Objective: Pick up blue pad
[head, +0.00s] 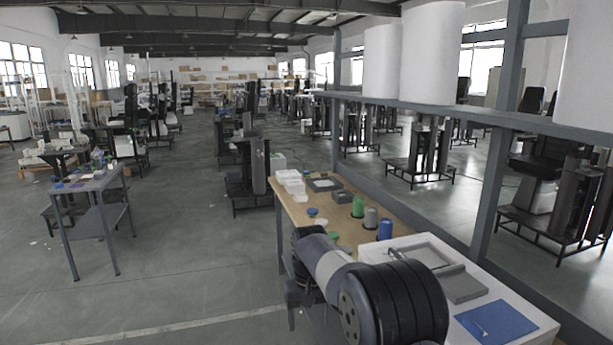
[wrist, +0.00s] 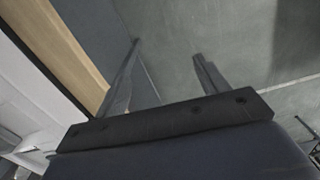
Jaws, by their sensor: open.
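The blue pad (head: 497,322) is a flat blue square lying on the white surface at the near right end of the workbench in the head view. A small light-coloured tool-like shape lies on it. My gripper (wrist: 167,55) is open in the wrist view, with two thin fingers apart and nothing between them. It points at the grey floor beside the bench, away from the pad. The pad is not in the wrist view. In the head view my arm is folded in front of the bench, and I cannot make out the fingertips clearly.
A grey tray (head: 463,285) lies just behind the pad. A blue cylinder (head: 385,230), a grey cylinder (head: 371,218) and a green cylinder (head: 358,207) stand on the wooden bench top (head: 328,226). A rail with white drums (head: 433,50) runs above. Open floor (head: 180,260) lies left.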

